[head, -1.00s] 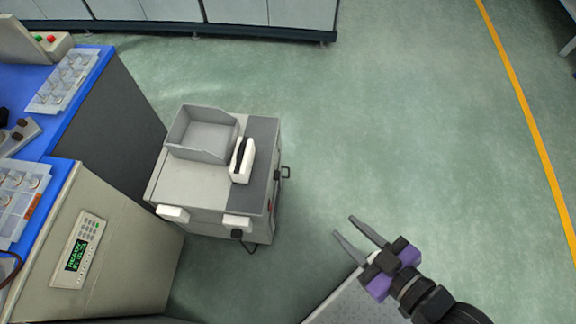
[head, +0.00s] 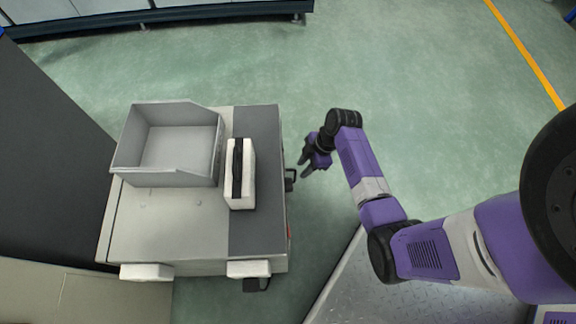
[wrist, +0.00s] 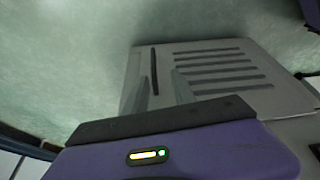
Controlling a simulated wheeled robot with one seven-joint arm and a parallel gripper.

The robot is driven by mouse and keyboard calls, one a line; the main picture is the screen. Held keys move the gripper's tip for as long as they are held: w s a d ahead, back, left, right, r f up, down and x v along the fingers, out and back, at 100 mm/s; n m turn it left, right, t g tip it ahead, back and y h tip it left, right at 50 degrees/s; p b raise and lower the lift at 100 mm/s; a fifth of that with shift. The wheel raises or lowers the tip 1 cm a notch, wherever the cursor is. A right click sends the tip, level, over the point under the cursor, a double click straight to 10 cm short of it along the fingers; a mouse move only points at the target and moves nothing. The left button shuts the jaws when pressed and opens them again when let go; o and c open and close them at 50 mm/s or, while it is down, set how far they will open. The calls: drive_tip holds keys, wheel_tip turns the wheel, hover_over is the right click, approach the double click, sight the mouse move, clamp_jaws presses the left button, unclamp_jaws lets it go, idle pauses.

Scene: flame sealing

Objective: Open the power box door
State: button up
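The power box (head: 190,235) is a grey-white cabinet at the left centre of the head view, seen mostly from above. A small dark handle (head: 291,179) sticks out from its right side. In the wrist view the vented side panel (wrist: 216,52) carries a long dark bar (wrist: 154,72). My gripper (head: 305,168) is open and empty, just right of the handle in the head view. In the wrist view its fingertips (wrist: 161,78) are apart, with the dark bar between them in the picture. I see no contact. The panel looks shut flat.
A grey open bin (head: 172,148) and a white block with a dark strip (head: 240,175) sit on top of the box. A metal plate (head: 350,285) lies at lower right. Green floor (head: 420,70) is free behind and right of the gripper.

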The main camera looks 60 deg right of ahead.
sight(295, 174)
drive_tip(key=shift+n+y, duration=0.3)
drive_tip(key=b+x, duration=0.1)
drive_tip(key=x, duration=0.1)
drive_tip(key=b+x, duration=0.2)
drive_tip(key=x, duration=0.1)
drive_tip(key=w+d+b+x, duration=0.1)
drive_tip(key=x, duration=0.2)
drive_tip(key=shift+d, duration=0.15)
clamp_jaws()
drive_tip(key=shift+s, duration=0.1)
idle(1.0)
